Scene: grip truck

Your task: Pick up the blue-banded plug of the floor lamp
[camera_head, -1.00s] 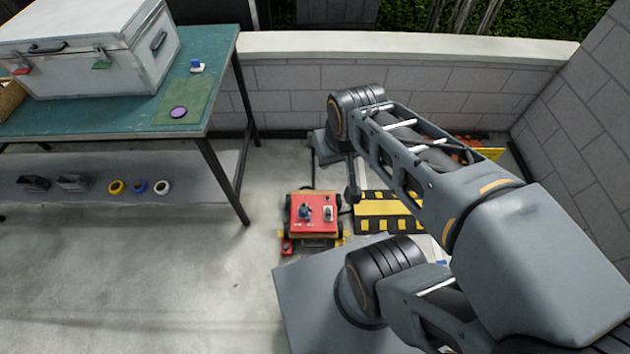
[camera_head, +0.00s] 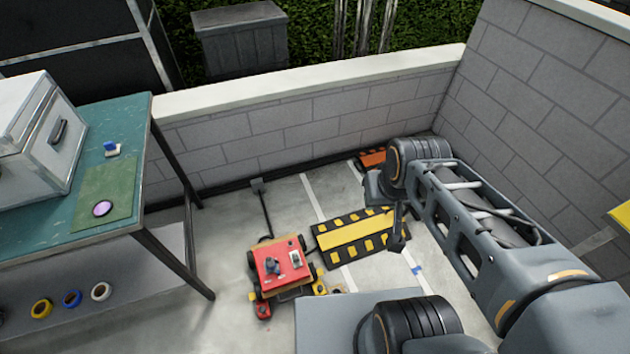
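A low red-topped unit (camera_head: 279,280) stands on the floor left of my arm. On its top are a dark blue-grey piece (camera_head: 271,266) and a whitish piece (camera_head: 295,259), both plug-like; at this size I cannot make out a blue band on either. No floor lamp is recognisable. My gripper (camera_head: 397,243) points down over the floor, right of the red unit and apart from it, near the yellow-and-black ramp. It is small and dark, and I cannot tell whether its fingers are open or shut.
The yellow-and-black ramp (camera_head: 352,238) lies beside the red unit. A dark cord (camera_head: 266,215) runs from it toward the block wall (camera_head: 300,125). The green-topped bench (camera_head: 75,215) stands at left, carrying a metal case (camera_head: 35,140) and a small blue-and-white item (camera_head: 112,149). An orange-and-black piece (camera_head: 371,158) lies by the wall.

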